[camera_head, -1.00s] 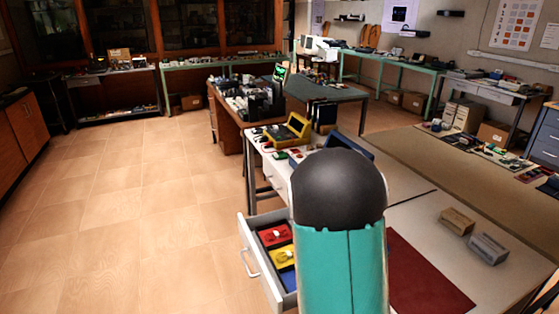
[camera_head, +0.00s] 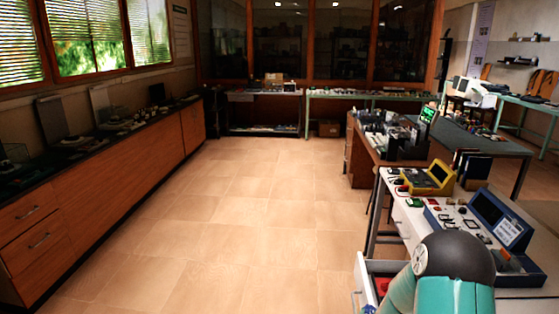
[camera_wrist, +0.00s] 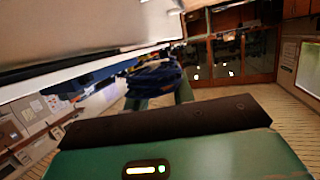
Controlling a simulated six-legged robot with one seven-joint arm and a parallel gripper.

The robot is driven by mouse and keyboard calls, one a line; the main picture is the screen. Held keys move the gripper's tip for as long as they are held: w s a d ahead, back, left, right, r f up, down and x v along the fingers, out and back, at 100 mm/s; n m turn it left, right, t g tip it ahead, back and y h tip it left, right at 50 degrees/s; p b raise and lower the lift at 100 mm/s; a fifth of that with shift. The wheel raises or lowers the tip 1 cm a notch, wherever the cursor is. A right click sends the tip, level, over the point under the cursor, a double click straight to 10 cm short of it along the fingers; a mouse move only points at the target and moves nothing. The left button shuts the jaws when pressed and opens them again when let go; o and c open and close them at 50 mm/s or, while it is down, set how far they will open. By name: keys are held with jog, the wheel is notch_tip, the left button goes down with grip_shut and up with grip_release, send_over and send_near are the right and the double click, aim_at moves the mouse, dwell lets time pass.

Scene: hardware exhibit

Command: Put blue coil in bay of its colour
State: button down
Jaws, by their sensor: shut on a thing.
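A dark blue coil (camera_wrist: 152,78) sits between the fingers of my gripper (camera_wrist: 158,92) in the wrist view, and the gripper is shut on it. A pale, blurred surface lies close beside the coil there. In the head view my arm hides the gripper and the coil. An open white drawer (camera_head: 361,284) shows at the bottom right, with a bit of a red bay (camera_head: 383,286) inside.
A workbench with a yellow instrument (camera_head: 428,179) and a blue-framed instrument (camera_head: 490,218) stands at the right, close to my arm. A long wooden cabinet (camera_head: 110,215) lines the left wall. The tiled floor (camera_head: 245,215) between them is clear.

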jog(key=a+f+n+y, duration=0.1)
jog(key=a+n+y, duration=0.1)
jog(key=a, duration=0.5)
jog(key=a+f+n+t+y, duration=0.1)
jog(key=a+f+n+y, duration=0.1)
jog(key=a, duration=0.5)
jog(key=shift+w+a+n+y, duration=0.45)
jog(key=shift+n+y, duration=0.15)
jog(key=shift+y, duration=0.5)
jog(key=shift+d, duration=0.3)
